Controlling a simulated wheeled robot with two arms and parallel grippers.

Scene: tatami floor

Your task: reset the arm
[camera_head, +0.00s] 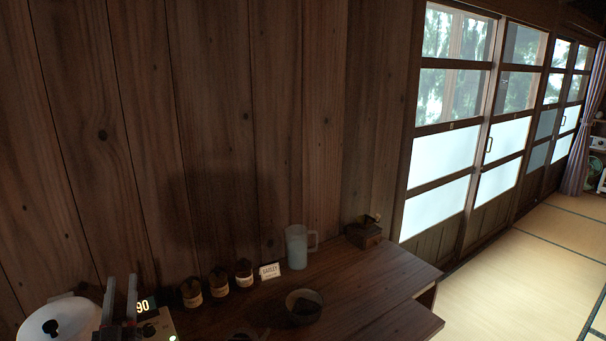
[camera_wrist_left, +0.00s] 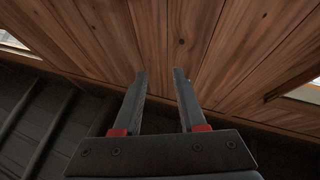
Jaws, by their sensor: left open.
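My left gripper (camera_head: 120,298) shows at the lower left of the head view, its two dark fingers pointing up and apart. In the left wrist view the same gripper (camera_wrist_left: 160,78) is open, with nothing between its fingers. Behind the fingertips there is only wood-plank surface. My right gripper is in neither view.
A dark wooden counter (camera_head: 362,284) runs along the plank wall. On it stand a white lidded pot (camera_head: 62,318), a device reading 90 (camera_head: 158,326), several small jars (camera_head: 218,283), a label card (camera_head: 269,271), a jug (camera_head: 296,247), a bowl (camera_head: 303,306) and a wooden box (camera_head: 364,235). Tatami floor lies right.

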